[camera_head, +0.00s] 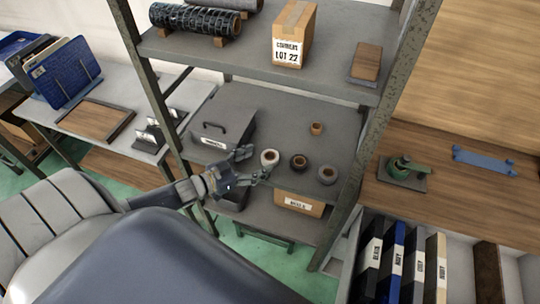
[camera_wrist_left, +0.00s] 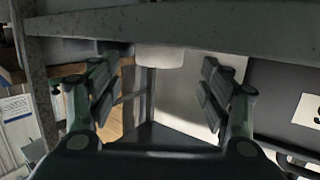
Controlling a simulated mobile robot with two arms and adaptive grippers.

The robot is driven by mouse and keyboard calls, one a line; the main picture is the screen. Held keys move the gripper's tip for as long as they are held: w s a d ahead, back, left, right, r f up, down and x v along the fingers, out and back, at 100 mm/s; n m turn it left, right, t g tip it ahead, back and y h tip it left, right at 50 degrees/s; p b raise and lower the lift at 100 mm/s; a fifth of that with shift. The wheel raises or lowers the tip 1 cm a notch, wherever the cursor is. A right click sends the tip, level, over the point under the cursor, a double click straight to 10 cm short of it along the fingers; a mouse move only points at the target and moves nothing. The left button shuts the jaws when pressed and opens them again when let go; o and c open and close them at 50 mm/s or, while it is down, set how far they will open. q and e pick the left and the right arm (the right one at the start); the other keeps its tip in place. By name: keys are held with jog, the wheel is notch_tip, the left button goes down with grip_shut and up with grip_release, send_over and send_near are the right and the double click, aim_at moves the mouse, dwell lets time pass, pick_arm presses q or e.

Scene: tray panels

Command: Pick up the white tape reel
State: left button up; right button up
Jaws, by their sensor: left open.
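The white tape reel (camera_head: 270,157) stands on the middle shelf (camera_head: 275,120) near its front edge, with a brown core showing on top. A pale cylinder, apparently the same white tape reel (camera_wrist_left: 160,58), shows in the left wrist view beyond the fingers, midway between them. My left gripper (camera_head: 256,163) is just left of the reel in the head view, fingers spread and empty. In the left wrist view, my left gripper (camera_wrist_left: 160,92) has its two fingers wide apart with nothing between the pads. Whether a finger touches the reel cannot be told. My right gripper is not in view.
A dark reel (camera_head: 299,162) and a grey reel (camera_head: 327,175) stand right of the white one, and a small brown reel (camera_head: 316,129) behind. A grey toolbox (camera_head: 222,130) is at left. A rusty post (camera_head: 350,185) bounds the shelf at right.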

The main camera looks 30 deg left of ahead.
aim_at(274, 153)
pick_arm(q)
jog(key=shift+x, duration=1.1)
jog(key=shift+w+d, duration=0.15)
jog(key=shift+w, duration=0.25)
jog(key=shift+w+d+f, duration=0.1)
jog(key=shift+w+d, duration=0.05)
jog(key=shift+w, duration=0.05)
jog(key=c, duration=1.1)
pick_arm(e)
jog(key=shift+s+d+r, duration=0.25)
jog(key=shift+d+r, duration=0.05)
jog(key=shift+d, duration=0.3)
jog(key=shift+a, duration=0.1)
